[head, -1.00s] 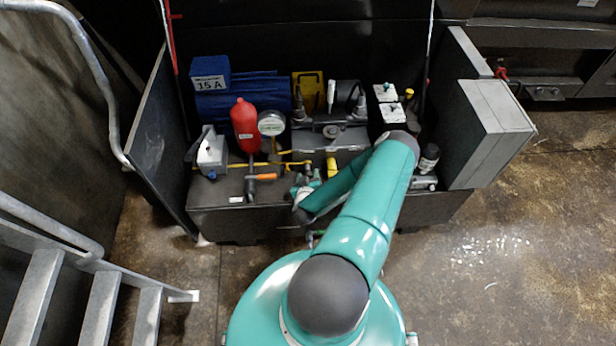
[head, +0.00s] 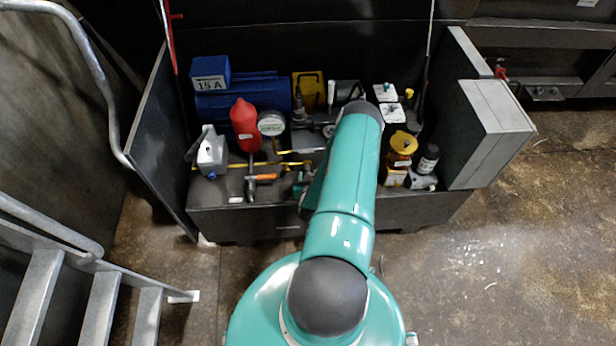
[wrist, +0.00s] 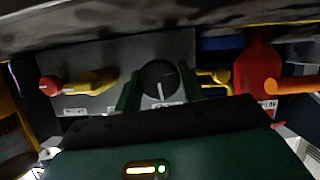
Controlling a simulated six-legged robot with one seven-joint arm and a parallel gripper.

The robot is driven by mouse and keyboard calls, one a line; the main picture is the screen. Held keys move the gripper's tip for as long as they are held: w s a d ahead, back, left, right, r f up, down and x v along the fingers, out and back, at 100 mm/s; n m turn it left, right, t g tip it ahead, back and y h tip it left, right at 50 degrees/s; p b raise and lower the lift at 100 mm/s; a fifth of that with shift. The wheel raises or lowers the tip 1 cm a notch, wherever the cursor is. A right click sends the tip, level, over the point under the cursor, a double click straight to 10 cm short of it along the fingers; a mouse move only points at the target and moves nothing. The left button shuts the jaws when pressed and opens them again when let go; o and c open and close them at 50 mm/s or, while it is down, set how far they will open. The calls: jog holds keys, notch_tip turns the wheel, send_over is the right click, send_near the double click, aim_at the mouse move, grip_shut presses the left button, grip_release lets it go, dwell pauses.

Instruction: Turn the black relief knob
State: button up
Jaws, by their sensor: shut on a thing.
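The black relief knob (wrist: 158,76) shows in the middle of the wrist view, on the face of a grey panel (wrist: 118,62). Its white pointer line runs almost straight down in that view. My gripper (wrist: 160,84) has one green finger at each side of the knob and is shut on it. A label below the knob is mostly hidden by my gripper. In the head view my arm covers the knob and most of my gripper.
A red-handled yellow valve (wrist: 82,83) and another yellow fitting (wrist: 215,80) flank the knob.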

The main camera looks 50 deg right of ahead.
jog(key=shift+s+m+t+y, duration=0.1)
jog(key=shift+m+t+y, duration=0.5)
jog(key=shift+m, duration=0.5)
jog(key=m+t+y, duration=0.1)
jog(key=m+t, duration=0.1)
jog(key=m, duration=0.1)
jog(key=shift+m, duration=0.4)
jog(key=o, duration=0.9)
jog(key=shift+o, duration=0.2)
jog(key=v, duration=1.3)
jog(key=shift+s, duration=0.5)
